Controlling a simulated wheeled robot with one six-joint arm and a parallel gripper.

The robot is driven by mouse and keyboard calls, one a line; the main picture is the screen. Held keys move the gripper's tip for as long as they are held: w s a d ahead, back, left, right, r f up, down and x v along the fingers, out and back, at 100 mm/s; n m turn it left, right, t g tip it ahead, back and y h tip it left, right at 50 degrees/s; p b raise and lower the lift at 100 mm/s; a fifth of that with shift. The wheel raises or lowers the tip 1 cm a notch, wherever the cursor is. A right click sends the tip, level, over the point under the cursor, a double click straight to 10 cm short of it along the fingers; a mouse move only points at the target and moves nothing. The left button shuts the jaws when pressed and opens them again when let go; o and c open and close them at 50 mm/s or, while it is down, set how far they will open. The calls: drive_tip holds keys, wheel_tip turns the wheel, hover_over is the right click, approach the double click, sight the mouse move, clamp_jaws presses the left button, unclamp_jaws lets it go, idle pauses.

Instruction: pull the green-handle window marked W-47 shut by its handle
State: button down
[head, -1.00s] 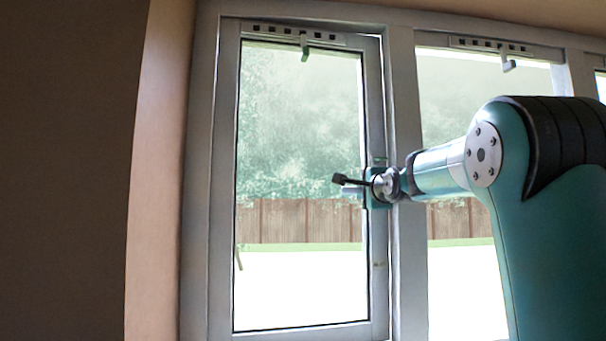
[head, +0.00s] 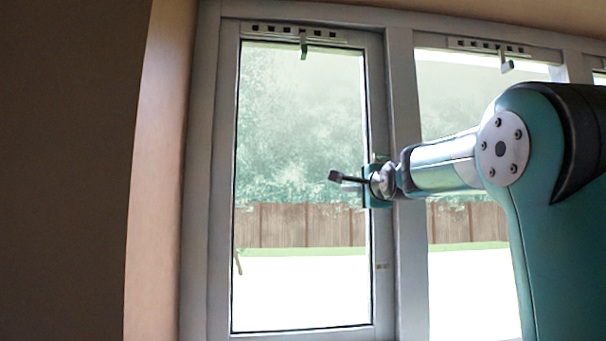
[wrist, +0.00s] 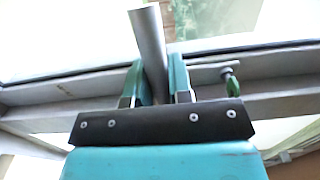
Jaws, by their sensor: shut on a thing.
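The left window (head: 381,300) is a pale grey sash with clear glass, and its right stile looks almost level with the post beside it. I cannot tell whether a thin gap is left. A small label (head: 382,266) on that stile is too small to read. My gripper (head: 375,188) is at the stile's mid-height. In the wrist view its teal fingers (wrist: 157,82) are shut on a grey bar, which looks like the handle (wrist: 149,40). A bit of green shows just above the gripper in the head view. The handle's base is hidden.
A small green fitting (wrist: 232,84) sits on the frame right of the fingers. A second window (head: 465,130) stands to the right, partly behind my arm. Both have top vents with small hooks. A plaster reveal (head: 160,180) borders the left side.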

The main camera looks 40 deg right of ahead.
drive_tip(key=shift+s+a+m+h+b, duration=0.3)
drive_tip(key=shift+s+a+h+b, duration=0.1)
drive_tip(key=shift+s+a+b, duration=0.35)
unclamp_jaws()
idle(0.4)
drive_tip(key=b+v, duration=0.6)
drive_tip(key=v, duration=0.2)
drive_tip(key=shift+s+a, duration=0.2)
drive_tip(key=shift+a, duration=0.05)
drive_tip(key=b, duration=0.3)
drive_tip(key=shift+s+a, duration=0.2)
drive_tip(key=shift+s, duration=0.15)
